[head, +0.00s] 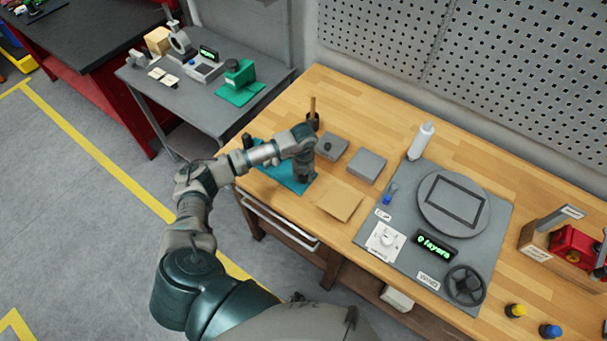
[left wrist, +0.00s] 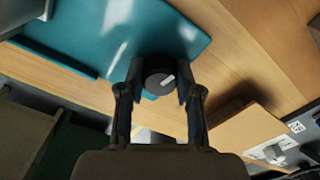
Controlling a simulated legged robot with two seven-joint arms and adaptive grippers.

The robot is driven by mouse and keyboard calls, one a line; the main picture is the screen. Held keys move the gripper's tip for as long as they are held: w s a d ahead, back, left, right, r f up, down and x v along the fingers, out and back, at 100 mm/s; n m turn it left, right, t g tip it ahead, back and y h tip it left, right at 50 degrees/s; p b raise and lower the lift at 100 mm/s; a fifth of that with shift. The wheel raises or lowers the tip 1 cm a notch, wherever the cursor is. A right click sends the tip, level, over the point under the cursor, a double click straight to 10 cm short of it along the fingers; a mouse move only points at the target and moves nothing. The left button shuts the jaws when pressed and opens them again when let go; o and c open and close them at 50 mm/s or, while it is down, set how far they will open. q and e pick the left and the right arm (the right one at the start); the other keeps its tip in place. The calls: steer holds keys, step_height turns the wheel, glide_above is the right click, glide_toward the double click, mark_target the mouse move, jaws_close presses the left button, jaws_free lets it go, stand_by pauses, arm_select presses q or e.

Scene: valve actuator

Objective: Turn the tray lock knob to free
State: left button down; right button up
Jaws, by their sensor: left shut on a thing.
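A dark round knob (left wrist: 159,82) with a pale pointer mark sits between the two fingers of my left gripper (left wrist: 158,92), at the edge of the teal tray (left wrist: 125,35). The fingers are shut on the knob's sides. In the head view, my left gripper (head: 304,176) points down at the right end of the teal tray (head: 283,179) on the wooden bench and hides the knob. My right gripper is not in view.
Grey blocks (head: 367,166) and a tan sheet (head: 340,200) lie right of my gripper. A dark cup (head: 312,122) with a stick stands behind it. Further right, a grey panel (head: 408,215) carries a round plate, a white dial, a display and a black handwheel.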

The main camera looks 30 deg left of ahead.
arm_select(q)
steer(key=shift+s+d+f+n, duration=0.1)
steer(key=shift+n, duration=1)
steer(key=c, duration=0.8)
jaws_free()
steer(key=shift+o, duration=0.2)
step_height(320, 180, up, 12)
